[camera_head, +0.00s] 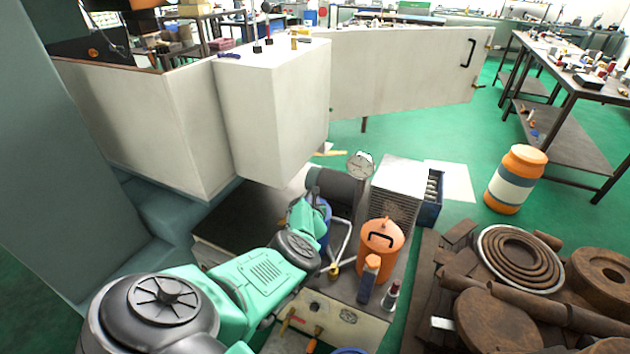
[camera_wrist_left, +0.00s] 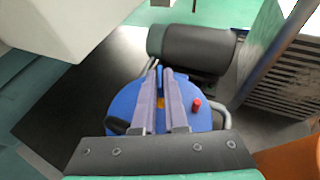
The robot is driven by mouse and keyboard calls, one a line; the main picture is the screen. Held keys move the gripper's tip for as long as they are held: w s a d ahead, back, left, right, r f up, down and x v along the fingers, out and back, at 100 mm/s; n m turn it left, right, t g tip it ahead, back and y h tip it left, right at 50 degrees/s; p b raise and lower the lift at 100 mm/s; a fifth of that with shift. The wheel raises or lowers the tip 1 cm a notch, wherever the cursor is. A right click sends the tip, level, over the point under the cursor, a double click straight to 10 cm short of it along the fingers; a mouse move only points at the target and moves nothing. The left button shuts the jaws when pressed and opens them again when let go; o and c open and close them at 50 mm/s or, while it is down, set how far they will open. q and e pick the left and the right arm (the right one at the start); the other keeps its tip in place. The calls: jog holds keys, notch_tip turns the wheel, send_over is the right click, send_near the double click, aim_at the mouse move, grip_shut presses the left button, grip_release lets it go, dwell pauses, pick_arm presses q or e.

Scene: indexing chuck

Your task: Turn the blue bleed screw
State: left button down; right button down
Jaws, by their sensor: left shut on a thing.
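My left gripper (camera_wrist_left: 167,72) reaches out over a round blue vessel (camera_wrist_left: 122,103) in the left wrist view. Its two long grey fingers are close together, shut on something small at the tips. The blue bleed screw cannot be made out; the fingers hide that spot. A red knob (camera_wrist_left: 197,104) stands on the vessel just right of the fingers, apart from them. A dark handle-like piece lies on its left side. In the head view my green left arm covers most of the blue vessel (camera_head: 325,222) and the gripper is hidden. My right gripper is not in view.
A dark cylinder (camera_wrist_left: 190,47) lies just beyond the fingertips. A ribbed metal box (camera_head: 401,188), a gauge (camera_head: 360,165) and an orange canister (camera_head: 380,250) stand close by. A large pale cabinet (camera_head: 270,105) rises behind. Rusty parts (camera_head: 497,325) fill the lower right.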

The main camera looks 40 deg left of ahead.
pick_arm(q)
jog(key=shift+s+a+r+m+t+h, duration=0.1)
jog(key=shift+a+r+m+t+h, duration=0.15)
jog(key=shift+m+t+h, duration=0.25)
jog(key=shift+f+m+t+h, duration=0.2)
jog(key=shift+m+t+h, duration=0.4)
jog(key=shift+m+h, duration=0.35)
jog(key=shift+a+f+m+t+h+b, duration=0.15)
jog(key=shift+m+t+h+b, duration=0.25)
jog(key=shift+m+h+b, duration=0.8)
jog(key=shift+a+r+m+t+h+b, duration=0.1)
jog(key=shift+m+t+h+b, duration=0.05)
jog(key=shift+m+h+b, duration=0.45)
jog(key=shift+r+m+t+h+b, duration=0.1)
jog(key=shift+m+t+h+b, duration=0.05)
jog(key=shift+m+h+b, duration=0.4)
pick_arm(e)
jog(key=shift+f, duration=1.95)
pick_arm(q)
jog(key=c, duration=1)
grip_release()
jog(key=shift+o, duration=0.2)
